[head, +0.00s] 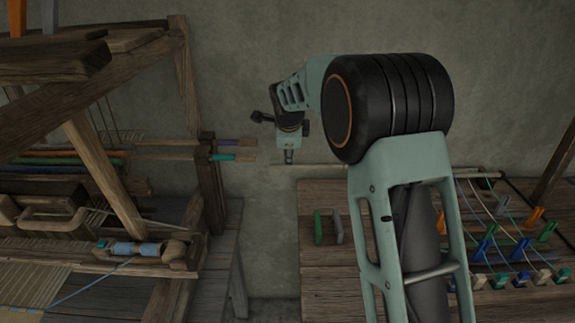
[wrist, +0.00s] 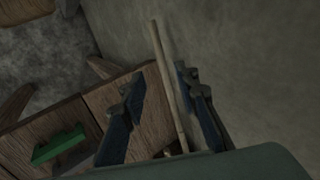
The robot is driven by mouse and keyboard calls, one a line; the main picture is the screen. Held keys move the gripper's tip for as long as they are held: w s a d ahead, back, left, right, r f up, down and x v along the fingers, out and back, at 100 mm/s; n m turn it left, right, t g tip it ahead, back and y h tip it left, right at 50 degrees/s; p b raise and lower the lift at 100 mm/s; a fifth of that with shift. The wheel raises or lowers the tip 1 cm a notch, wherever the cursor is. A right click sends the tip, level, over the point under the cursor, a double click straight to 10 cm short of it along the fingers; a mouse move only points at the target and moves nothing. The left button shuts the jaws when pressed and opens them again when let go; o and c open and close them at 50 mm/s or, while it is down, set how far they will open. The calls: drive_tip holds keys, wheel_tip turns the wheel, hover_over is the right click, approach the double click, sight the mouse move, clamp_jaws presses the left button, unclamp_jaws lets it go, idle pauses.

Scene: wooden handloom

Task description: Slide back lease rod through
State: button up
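A long pale thin rod (head: 325,165) lies along the back edge of the right-hand table, and its left end sticks out past the table. It passes partly behind my arm. My gripper (head: 289,160) points down above that overhanging left part. In the wrist view the rod (wrist: 166,75) runs lengthwise between the two spread fingers of my gripper (wrist: 163,92), closer to the right finger. I cannot see contact. At the loom (head: 207,175) on the left, two pale rods stick out at the right post, one purple-tipped (head: 234,142) and one teal-tipped (head: 235,157).
The right table (head: 320,260) holds a green block (head: 318,227), a grey block (head: 337,227) and several coloured clips with threads (head: 485,248). A blue-wound shuttle (head: 135,248) lies on the loom. A gap of open air separates loom and table, with the wall behind.

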drive_tip(key=x, duration=0.8)
drive_tip(key=shift+w+f, duration=0.1)
drive_tip(key=shift+f, duration=0.05)
drive_tip(key=shift+c, duration=0.6)
clamp_jaws()
